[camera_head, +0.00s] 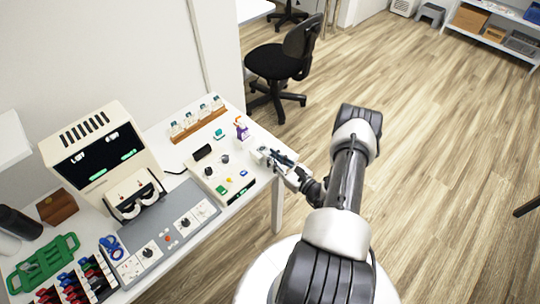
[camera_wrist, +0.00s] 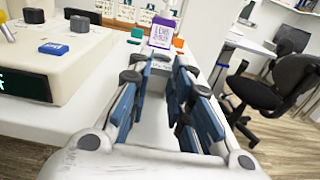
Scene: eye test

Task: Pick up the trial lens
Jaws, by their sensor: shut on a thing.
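My gripper (camera_head: 268,156) is low over the right front part of the white table (camera_head: 262,136), to the right of the cream control box. In the wrist view my gripper (camera_wrist: 163,66) has its blue-padded fingers on both sides of a narrow gap, close to the white table top. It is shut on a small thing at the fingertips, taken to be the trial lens. The fingers hide most of it, and its shape and rim cannot be made out.
A purple-labelled bottle (camera_wrist: 162,31) stands just beyond the fingertips. The cream control box (camera_head: 222,172) is on the left. A wooden rack of small bottles (camera_head: 198,125) is behind.

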